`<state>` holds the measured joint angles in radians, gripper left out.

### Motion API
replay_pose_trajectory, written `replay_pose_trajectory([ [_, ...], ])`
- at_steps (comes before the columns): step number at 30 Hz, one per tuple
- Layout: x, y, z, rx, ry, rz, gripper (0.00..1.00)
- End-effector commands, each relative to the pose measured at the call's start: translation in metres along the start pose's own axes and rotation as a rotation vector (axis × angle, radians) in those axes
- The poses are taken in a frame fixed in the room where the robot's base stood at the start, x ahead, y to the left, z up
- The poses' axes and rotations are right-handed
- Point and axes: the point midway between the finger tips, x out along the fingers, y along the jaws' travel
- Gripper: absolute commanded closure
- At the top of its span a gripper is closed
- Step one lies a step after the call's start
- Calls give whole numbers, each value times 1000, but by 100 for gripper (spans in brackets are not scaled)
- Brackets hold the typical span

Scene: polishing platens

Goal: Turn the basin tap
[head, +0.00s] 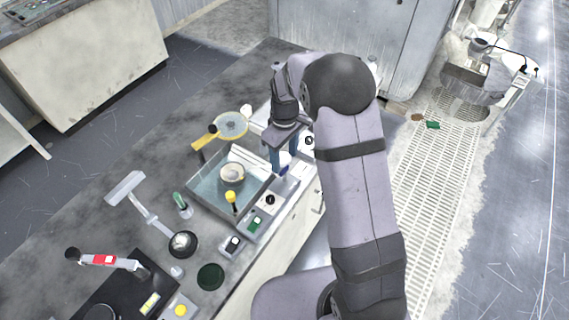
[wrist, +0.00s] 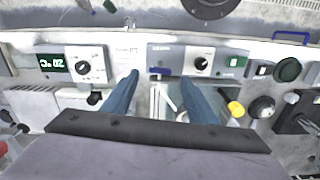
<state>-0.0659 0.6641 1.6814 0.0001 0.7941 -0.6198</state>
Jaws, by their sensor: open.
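The square grey basin (head: 203,195) stands on the bench in the head view, with a round pale piece (head: 232,174) inside. A small fitting with a blue top (wrist: 158,71) stands at the basin's front panel and looks like the tap; I cannot be sure. It also shows in the head view (head: 285,159), partly hidden by my gripper. My gripper (wrist: 160,78) points down with its two blue fingers apart. In the wrist view the blue top appears between the fingertips, with gaps on both sides. I see no contact.
A black dial (wrist: 201,63) and a green switch (wrist: 234,61) sit on the panel beside the blue top. A yellow-handled round pan (head: 230,125) is behind. Left on the bench stands a red-and-white lever (head: 103,260).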

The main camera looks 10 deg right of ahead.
Motion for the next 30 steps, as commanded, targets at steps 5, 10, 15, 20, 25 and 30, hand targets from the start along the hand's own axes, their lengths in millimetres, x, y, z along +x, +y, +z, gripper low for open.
replay_pose_trajectory([
  [5, -21, 0, -1, 0, 3, 2, 47],
  [10, -30, 0, 0, 0, 0, 0, 47],
  [15, -31, 0, 0, 0, 0, 0, 47],
  [20, -31, 0, 0, 0, 0, 0, 47],
  [25, -31, 0, 0, 8, 0, 0, 47],
  [30, -31, 1, -2, 103, 8, 5, 47],
])
